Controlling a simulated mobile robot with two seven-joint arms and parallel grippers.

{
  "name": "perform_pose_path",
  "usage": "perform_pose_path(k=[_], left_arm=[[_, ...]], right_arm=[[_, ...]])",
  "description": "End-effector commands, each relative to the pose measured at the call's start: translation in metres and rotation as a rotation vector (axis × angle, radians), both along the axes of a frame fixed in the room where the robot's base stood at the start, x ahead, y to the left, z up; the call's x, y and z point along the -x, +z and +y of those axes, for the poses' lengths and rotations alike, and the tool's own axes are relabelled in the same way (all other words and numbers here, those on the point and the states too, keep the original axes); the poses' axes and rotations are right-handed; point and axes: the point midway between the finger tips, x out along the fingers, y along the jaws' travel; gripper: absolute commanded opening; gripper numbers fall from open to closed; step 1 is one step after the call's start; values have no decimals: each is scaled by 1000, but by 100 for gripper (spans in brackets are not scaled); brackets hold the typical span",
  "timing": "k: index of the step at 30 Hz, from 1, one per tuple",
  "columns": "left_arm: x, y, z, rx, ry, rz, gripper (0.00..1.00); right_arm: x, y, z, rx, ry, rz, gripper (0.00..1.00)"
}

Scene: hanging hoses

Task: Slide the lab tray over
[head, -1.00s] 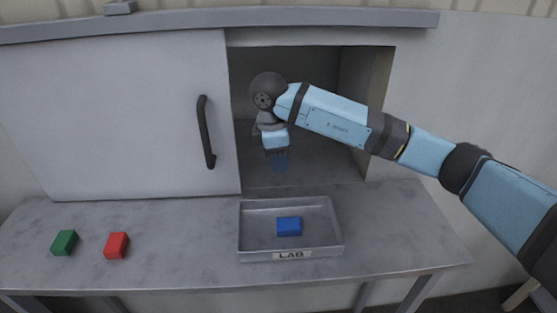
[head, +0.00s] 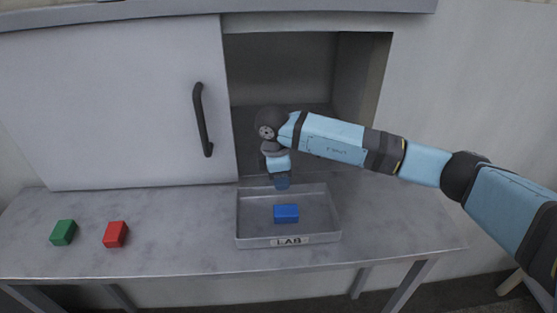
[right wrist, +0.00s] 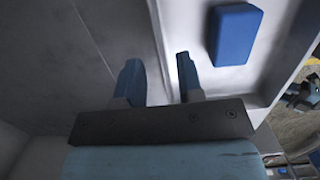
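The grey lab tray (head: 254,232), with a "LAB" label on its front wall, stands on the counter below the open cabinet bay. A blue block (head: 286,213) lies inside it; the block also shows in the right wrist view (right wrist: 236,34). My right gripper (head: 282,184) points down at the tray's back wall. In the right wrist view its two blue fingers (right wrist: 157,80) are apart, with the tray's wall edge running between or just below them; I cannot tell whether they touch it. My left gripper is not in view.
A red block (head: 116,234) and a green block (head: 63,232) lie on the counter (head: 180,225) at the left. A sliding door (head: 120,110) with a dark handle (head: 203,120) covers the cabinet's left part. The counter is clear between red block and tray.

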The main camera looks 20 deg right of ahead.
Motion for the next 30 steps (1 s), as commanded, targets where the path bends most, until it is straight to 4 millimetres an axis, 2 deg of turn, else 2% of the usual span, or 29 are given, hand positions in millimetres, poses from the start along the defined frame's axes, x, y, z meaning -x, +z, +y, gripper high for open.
perform_pose_path(k=[3, 7, 19, 20, 24, 30], left_arm=[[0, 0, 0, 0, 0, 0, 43], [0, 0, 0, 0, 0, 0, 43], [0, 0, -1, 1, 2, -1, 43], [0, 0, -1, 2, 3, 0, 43], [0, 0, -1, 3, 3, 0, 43], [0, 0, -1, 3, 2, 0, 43]], right_arm=[[1, -18, -2, 0, -2, 2, 34], [1, -29, -3, -1, -1, 0, 34], [1, -35, -4, -1, 0, -1, 34], [1, -35, -4, -1, 0, -1, 29], [1, -35, -4, -1, 0, -1, 0], [1, -35, -4, -1, 0, -1, 0]])
